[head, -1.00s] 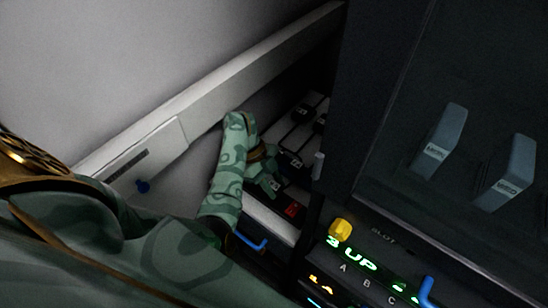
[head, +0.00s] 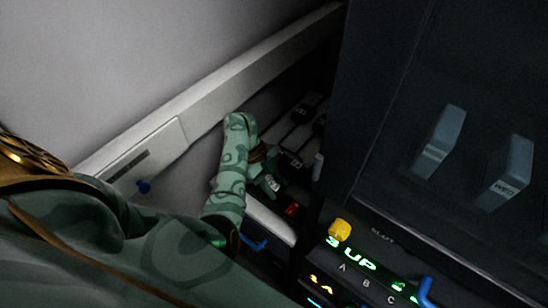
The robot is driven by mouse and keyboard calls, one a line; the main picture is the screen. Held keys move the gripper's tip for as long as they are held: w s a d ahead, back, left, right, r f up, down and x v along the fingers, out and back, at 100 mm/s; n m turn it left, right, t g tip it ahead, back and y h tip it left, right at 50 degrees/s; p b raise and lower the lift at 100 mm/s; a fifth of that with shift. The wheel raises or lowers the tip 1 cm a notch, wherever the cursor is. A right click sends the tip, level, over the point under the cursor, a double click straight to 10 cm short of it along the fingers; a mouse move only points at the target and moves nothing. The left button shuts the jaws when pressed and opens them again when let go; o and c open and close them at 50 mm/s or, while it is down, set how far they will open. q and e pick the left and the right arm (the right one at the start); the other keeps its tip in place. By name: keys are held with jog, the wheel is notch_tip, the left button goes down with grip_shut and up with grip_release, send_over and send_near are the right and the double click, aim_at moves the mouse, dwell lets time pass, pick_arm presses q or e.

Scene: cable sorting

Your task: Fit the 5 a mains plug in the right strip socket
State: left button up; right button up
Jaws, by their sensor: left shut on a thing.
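My left arm reaches in from the left and bends down into the dark gap beside the cabinet. My left gripper (head: 266,177) is at the near part of the power strip (head: 268,218), shut on what looks like a mains plug (head: 273,184) with a pale label. The fingers and arm hide most of the plug, and I cannot tell whether its pins are in a socket. A red switch (head: 291,209) shows at the strip's near end. Dark plugs with labels (head: 301,112) sit farther back. My right gripper is not in view.
A pale rail (head: 220,85) runs along the wall behind my arm. A dark cabinet (head: 400,120) with grey blocks (head: 445,142) stands close on the right. Its lit panel (head: 352,255) has a yellow knob (head: 340,230) and a blue lever (head: 425,290). The gap is narrow.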

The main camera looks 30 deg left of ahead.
pick_arm(q)
jog(key=shift+f+b, duration=0.9)
jog(key=shift+f, duration=0.55)
dwell(1.4)
dwell(0.3)
jog(key=o, duration=1.6)
jog(key=shift+c, duration=0.2)
jog(key=shift+r, duration=0.1)
notch_tip(320, 180, up, 7)
jog(key=p, duration=0.6)
jog(key=shift+p, duration=0.3)
